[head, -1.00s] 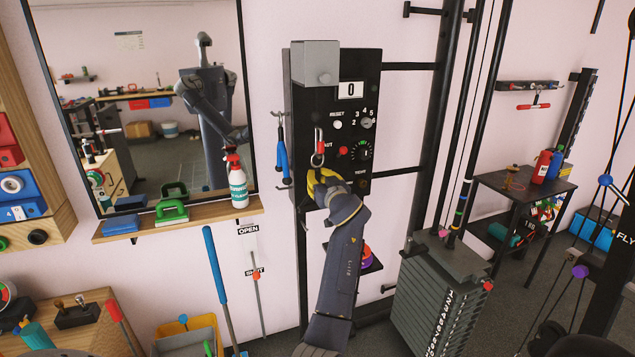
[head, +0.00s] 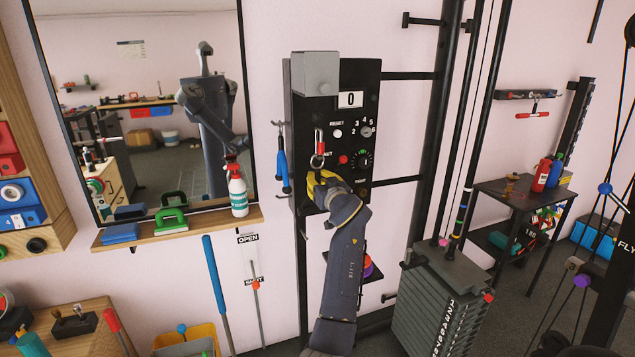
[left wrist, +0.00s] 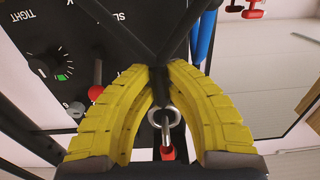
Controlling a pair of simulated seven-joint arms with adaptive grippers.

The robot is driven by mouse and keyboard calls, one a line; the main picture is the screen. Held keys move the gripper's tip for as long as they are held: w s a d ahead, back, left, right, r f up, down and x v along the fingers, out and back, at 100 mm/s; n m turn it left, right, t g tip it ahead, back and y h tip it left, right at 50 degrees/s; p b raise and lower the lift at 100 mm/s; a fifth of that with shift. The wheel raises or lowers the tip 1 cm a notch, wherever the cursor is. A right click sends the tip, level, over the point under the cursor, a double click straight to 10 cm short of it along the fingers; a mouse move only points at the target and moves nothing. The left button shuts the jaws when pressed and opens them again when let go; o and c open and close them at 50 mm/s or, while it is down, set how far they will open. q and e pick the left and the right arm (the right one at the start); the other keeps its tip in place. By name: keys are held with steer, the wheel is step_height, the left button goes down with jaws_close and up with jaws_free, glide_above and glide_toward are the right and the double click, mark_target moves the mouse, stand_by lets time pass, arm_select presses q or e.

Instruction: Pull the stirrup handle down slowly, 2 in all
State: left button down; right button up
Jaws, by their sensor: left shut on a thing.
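The stirrup handle (left wrist: 122,32) shows in the left wrist view as black bars meeting in a V. A metal ring (left wrist: 163,117) and a red clip (left wrist: 166,152) are at its apex. My left gripper (left wrist: 158,78) has its yellow fingers shut around the handle near that apex. In the head view, my left gripper (head: 321,182) is in front of the black panel, just below the red clip (head: 319,138), and its fingers and arm hide most of the handle. The counter (head: 349,99) reads 0. My right gripper is not in view.
The black panel (head: 298,133) carries a dial (head: 363,160) and buttons. A blue-handled tool (head: 282,165) hangs at its left. A shelf (head: 185,233) with a spray bottle (head: 238,192) is further left. A weight stack (head: 437,310) stands to the right.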

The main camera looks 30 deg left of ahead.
arm_select(q)
steer(key=shift+f, duration=0.1)
steer(key=shift+r, duration=1.2)
steer(key=shift+r, duration=0.3)
steer(key=shift+f, duration=0.1)
steer(key=shift+f, duration=1.15)
steer(key=shift+f, duration=1.15)
